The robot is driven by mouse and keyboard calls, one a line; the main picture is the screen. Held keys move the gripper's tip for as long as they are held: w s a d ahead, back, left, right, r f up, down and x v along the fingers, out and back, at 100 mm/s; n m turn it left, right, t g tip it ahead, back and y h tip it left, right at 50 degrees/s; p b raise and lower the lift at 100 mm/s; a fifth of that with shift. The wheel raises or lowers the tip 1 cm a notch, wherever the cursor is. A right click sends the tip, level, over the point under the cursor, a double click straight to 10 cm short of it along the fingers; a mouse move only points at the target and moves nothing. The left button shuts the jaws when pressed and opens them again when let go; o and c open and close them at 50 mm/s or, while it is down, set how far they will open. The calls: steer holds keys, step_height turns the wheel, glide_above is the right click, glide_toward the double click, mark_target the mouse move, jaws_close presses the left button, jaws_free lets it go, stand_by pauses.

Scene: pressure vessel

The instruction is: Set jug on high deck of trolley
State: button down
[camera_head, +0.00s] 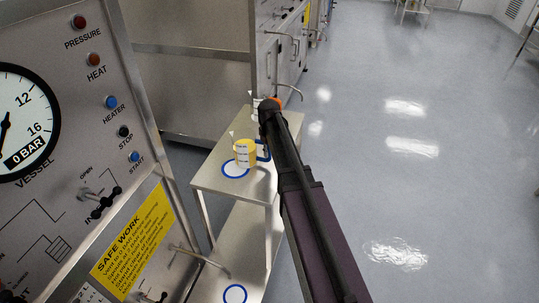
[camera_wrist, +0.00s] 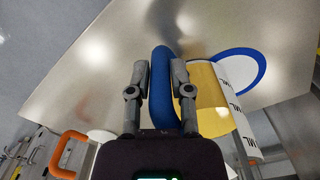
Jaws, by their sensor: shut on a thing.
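The jug (camera_head: 245,154) is white and yellow with a blue handle (camera_wrist: 161,88). It is over or on the trolley's high deck (camera_head: 213,178), partly covering the blue ring (camera_head: 231,175) there. I cannot tell whether its base touches the deck. In the wrist view, the jug (camera_wrist: 212,108) shows its yellow inside and lettered white wall, with the ring (camera_wrist: 264,72) beyond it. My gripper (camera_wrist: 158,78) is shut on the handle, one finger on each side. In the head view my arm hides the gripper. The low deck (camera_head: 245,240) carries another blue ring (camera_head: 235,294).
A white vessel (camera_head: 256,101) with an orange handle (camera_wrist: 60,152) stands at the deck's far end, partly behind my arm. The control panel (camera_head: 85,120) is close on the left. Steel cabinets (camera_head: 280,60) stand behind the trolley. Open floor (camera_head: 420,180) lies to the right.

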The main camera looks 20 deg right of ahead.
steer(key=c, duration=0.5)
jaws_free()
steer(key=shift+c, duration=0.2)
steer(key=shift+r, duration=0.1)
step_height(320, 180, up, 12)
steer(key=p, duration=1.2)
steer(key=shift+a, duration=0.1)
stand_by(0.4)
steer(key=s+a+m, duration=0.2)
steer(key=s+a, duration=0.1)
steer(key=s, duration=0.8)
steer(key=s+a+m, duration=0.2)
steer(key=s+a, duration=0.2)
steer(key=s, duration=0.7)
steer(key=shift+s+a+m, duration=0.15)
steer(key=shift+s+m, duration=0.15)
steer(key=shift+s, duration=0.1)
